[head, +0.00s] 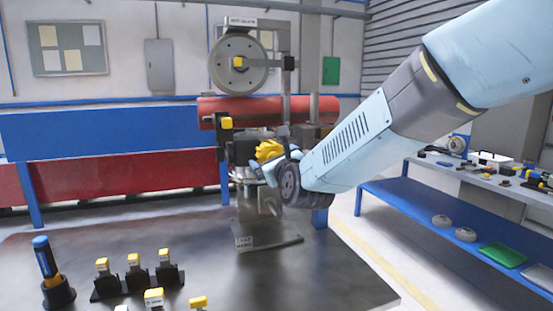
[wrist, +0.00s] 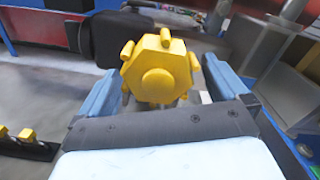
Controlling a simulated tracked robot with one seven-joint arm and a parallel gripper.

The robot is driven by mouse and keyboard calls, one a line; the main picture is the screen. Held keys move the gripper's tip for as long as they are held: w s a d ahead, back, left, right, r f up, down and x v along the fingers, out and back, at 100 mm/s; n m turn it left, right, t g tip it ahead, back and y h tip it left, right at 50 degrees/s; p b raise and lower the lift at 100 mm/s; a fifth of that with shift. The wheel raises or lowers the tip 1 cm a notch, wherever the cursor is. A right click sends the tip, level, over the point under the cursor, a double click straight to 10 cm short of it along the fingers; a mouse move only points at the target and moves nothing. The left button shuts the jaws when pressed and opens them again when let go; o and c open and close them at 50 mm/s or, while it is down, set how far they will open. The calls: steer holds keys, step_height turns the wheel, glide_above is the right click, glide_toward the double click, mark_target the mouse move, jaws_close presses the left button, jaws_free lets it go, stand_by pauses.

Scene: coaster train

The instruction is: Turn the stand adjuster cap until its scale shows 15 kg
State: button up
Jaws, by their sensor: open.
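The yellow, lobed adjuster cap (head: 269,150) sits on the grey stand (head: 248,205) in the middle of the head view. In the wrist view the cap (wrist: 160,70) fills the centre, its round middle boss facing the camera. My gripper (head: 270,170) is at the cap, coming from the right. In the wrist view my gripper (wrist: 162,84) is open, with one light-blue finger on each side of the cap. A gap shows at the left finger; contact at the right cannot be told. I cannot see a readable scale.
A grey wheel (head: 239,61) and a red cylinder (head: 255,110) are above and behind the stand. On the dark table (head: 330,270), several yellow-topped pieces (head: 134,262) and a blue-handled tool (head: 45,258) stand front left. A blue-framed bench (head: 440,212) is at right.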

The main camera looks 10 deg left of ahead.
steer(key=shift+w+a, duration=0.3)
steer(key=shift+w, duration=0.15)
steer(key=shift+c, duration=0.5)
steer(key=c, duration=0.7)
steer(key=shift+d, duration=0.35)
steer(key=shift+c, duration=0.4)
steer(key=shift+a+r, duration=0.1)
steer(key=shift+a, duration=0.05)
steer(key=shift+n, duration=0.4)
